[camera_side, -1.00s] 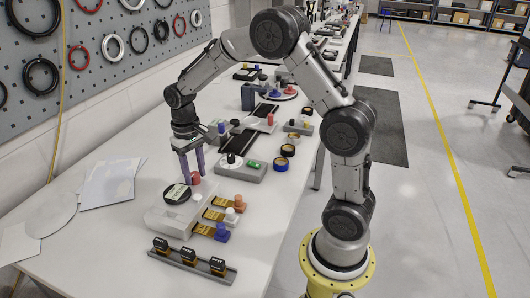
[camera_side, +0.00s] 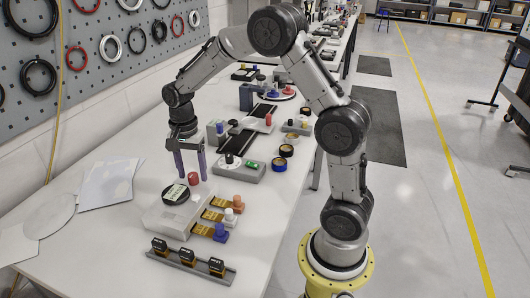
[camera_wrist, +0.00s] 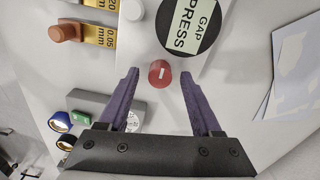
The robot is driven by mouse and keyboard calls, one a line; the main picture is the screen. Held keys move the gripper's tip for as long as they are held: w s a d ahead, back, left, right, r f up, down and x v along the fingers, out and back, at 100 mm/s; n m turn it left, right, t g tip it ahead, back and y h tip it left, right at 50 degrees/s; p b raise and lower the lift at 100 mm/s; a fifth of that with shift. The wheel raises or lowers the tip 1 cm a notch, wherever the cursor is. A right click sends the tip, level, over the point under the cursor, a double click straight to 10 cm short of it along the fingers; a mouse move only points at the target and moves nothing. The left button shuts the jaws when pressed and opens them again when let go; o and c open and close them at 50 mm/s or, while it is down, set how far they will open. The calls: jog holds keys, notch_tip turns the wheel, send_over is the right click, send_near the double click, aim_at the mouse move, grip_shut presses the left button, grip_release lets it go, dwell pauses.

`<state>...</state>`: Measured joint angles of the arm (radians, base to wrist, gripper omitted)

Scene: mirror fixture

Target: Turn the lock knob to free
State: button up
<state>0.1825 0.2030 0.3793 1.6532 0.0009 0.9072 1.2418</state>
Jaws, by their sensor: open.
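The red knob (camera_side: 193,178) stands at the back end of the pale fixture block (camera_side: 168,219), beside the black round disc (camera_side: 175,194). In the wrist view the red knob (camera_wrist: 159,73) is round, with a short white mark on top that lies roughly lengthwise between the fingers. My gripper (camera_side: 192,173) is open above it, fingers pointing down. In the wrist view the fingertips (camera_wrist: 159,76) lie on either side of the knob with gaps. I cannot tell whether the tips are level with it. The disc carries a "GAP PRESS" label (camera_wrist: 192,25).
Brass gauge tabs with an orange knob (camera_side: 239,202), a white knob (camera_side: 229,215) and a blue knob (camera_side: 221,232) stick out from the block's right side. A rack (camera_side: 190,262) of three black-topped blocks lies in front. A grey box (camera_side: 239,168) stands behind. Loose sheets (camera_side: 108,185) lie left.

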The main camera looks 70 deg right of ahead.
aim_at(193, 175)
jog(key=s+a+r+n+t, duration=0.1)
jog(key=s+r, duration=0.1)
jog(key=r, duration=0.8)
jog(key=s+a+r+t, duration=0.1)
jog(key=s+a+r, duration=0.1)
jog(key=r, duration=0.8)
jog(key=s+a+f+n+t, duration=0.1)
jog(key=s+a+f+n, duration=0.1)
jog(key=s+n, duration=0.3)
jog(key=s+a+f+n+t, duration=0.2)
jog(key=s+n, duration=0.4)
jog(key=s, duration=0.8)
jog(key=shift+a+f, duration=0.2)
jog(key=f+n, duration=0.1)
jog(key=n, duration=0.1)
jog(key=f+n, duration=0.1)
jog(key=n, duration=0.1)
jog(key=shift+s+f+t, duration=0.3)
jog(key=shift+s+f, duration=0.05)
jog(key=shift+s, duration=0.05)
jog(key=shift+c, duration=0.3)
